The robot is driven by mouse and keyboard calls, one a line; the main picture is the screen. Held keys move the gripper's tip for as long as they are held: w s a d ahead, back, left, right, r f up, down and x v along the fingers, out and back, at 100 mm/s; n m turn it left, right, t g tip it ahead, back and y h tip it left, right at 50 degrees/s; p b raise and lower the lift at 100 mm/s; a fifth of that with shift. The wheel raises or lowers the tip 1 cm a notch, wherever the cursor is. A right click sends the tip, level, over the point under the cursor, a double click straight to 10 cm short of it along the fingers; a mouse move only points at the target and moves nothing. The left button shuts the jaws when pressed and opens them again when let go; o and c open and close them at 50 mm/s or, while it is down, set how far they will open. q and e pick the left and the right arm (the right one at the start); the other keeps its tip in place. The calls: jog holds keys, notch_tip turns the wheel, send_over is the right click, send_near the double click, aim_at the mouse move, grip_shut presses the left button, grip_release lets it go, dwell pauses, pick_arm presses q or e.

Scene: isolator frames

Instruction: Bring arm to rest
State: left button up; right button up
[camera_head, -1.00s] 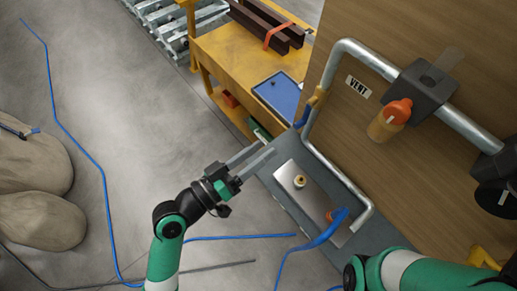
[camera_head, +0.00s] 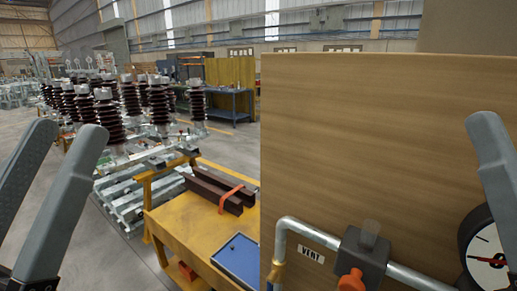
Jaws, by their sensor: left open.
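My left gripper (camera_head: 68,133) is raised at the left edge of the head view. Its two grey fingers point up with a gap between them, open and empty, in front of the distant hall floor and touching nothing. Of my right gripper (camera_head: 492,150), one grey finger shows at the right edge, in front of the wooden panel (camera_head: 370,140). Its other finger is out of frame, so its opening cannot be told. The rest of both arms is outside the picture.
The panel carries a metal pipe (camera_head: 410,277), a valve with an orange knob (camera_head: 351,281), a VENT label (camera_head: 311,254) and a dial gauge (camera_head: 487,252). A yellow bench (camera_head: 185,228) holds dark bars (camera_head: 215,190) and a blue tray (camera_head: 240,258). Insulators (camera_head: 108,120) stand behind.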

pick_arm(q)
jog(key=a+r+n+y+p, duration=0.1)
jog(key=r+y+p, duration=0.1)
jog(key=r+p, duration=1.6)
jog(key=s+a+r+n+t+y+p, duration=0.1)
jog(key=a+r+n+y+p, duration=0.1)
jog(key=r+p, duration=1.7)
jog(key=shift+r+y, duration=0.5)
jog(key=shift+r, duration=0.1)
jog(key=shift+s+a, duration=0.1)
jog(key=shift+a, duration=0.1)
